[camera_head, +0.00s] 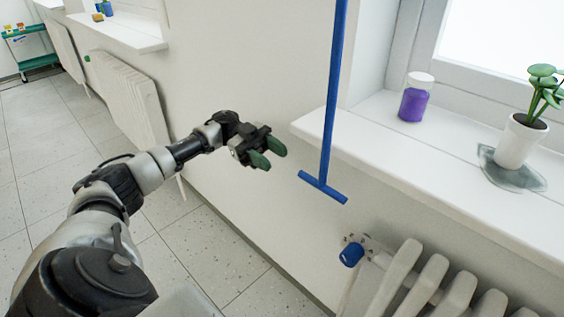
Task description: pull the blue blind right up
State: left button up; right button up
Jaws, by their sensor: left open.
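A blue pull bar (322,187) hangs at the lower end of a long blue strap (335,85), in front of the window sill's left end. The strap runs up out of the top of the view, and the blind itself is not visible. My left gripper (268,152), with dark green fingertips, is to the left of the strap and a little higher than the bar. It is open and empty, apart from the bar and strap. My right gripper is not in view.
The white sill (400,150) holds a jar of purple stuff (414,100) and a potted plant (516,142). A radiator (430,280) with a blue valve knob (351,254) is below. A green cart (30,45) stands far left; the tiled floor (195,240) is clear.

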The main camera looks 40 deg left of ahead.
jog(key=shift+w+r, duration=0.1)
pick_arm(q)
jog(key=n+t+h+b, duration=0.4)
jog(key=n+h, duration=0.4)
jog(key=h, duration=0.1)
send_near(305, 180)
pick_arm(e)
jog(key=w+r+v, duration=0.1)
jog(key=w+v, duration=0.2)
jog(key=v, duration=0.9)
pick_arm(q)
jog(key=x, duration=0.3)
jog(key=p+x, duration=0.1)
jog(key=x, duration=0.2)
jog(key=p+x, duration=0.1)
jog(key=x, duration=0.3)
jog(key=shift+w+d, duration=0.15)
jog(key=shift+w, duration=0.2)
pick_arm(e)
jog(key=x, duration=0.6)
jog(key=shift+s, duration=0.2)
pick_arm(q)
grip_shut()
